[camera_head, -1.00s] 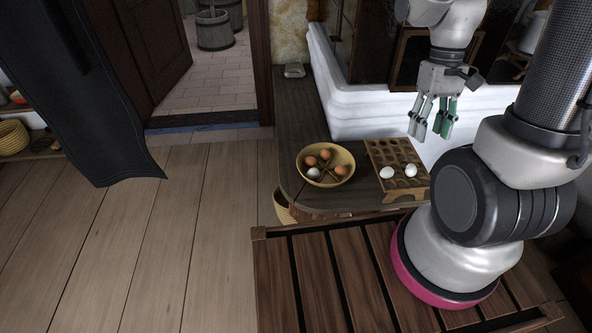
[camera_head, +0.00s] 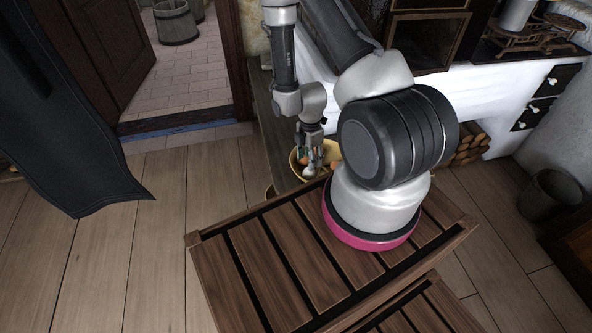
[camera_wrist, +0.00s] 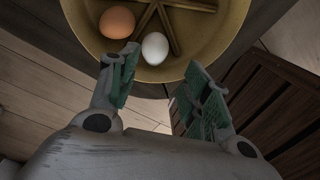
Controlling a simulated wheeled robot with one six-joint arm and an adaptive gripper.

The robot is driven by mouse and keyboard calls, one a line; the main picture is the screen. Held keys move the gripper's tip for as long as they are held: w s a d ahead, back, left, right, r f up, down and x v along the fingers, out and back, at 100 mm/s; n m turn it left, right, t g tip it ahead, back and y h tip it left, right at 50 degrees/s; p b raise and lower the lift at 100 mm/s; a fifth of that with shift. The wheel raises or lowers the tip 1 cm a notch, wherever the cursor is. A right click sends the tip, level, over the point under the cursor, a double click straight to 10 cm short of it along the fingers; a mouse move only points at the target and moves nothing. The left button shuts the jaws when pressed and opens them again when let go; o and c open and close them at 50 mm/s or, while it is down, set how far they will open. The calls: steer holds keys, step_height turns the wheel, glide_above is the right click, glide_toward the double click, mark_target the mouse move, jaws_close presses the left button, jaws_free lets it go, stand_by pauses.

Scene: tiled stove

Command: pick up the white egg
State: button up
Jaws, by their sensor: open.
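The white egg (camera_wrist: 155,48) lies in a round yellow bowl (camera_wrist: 235,18), near the bowl's wall closest to my gripper in the wrist view. A brown egg (camera_wrist: 117,22) lies to its left, beside a wooden divider. My gripper (camera_wrist: 160,64) is open, its green-padded fingers on either side of the white egg's near side, with nothing held. In the head view my gripper (camera_head: 312,162) points down at the bowl (camera_head: 296,157) and hides much of it. I cannot tell whether the fingers touch the egg.
The bowl stands on a dark wooden counter (camera_head: 268,120). My arm hides the egg rack area in the head view. A slatted wooden bench (camera_head: 262,262) lies in front, and the plank floor (camera_head: 150,250) to the left is clear.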

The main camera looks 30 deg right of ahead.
mark_target(308, 173)
steer(key=shift+w+n+t, duration=0.3)
steer(key=shift+w+n, duration=0.2)
steer(key=shift+n, duration=0.4)
steer(key=shift+f, duration=0.35)
steer(key=f, duration=0.7)
steer(key=shift+s+d, duration=0.2)
steer(key=shift+s, duration=0.05)
steer(key=c, duration=0.5)
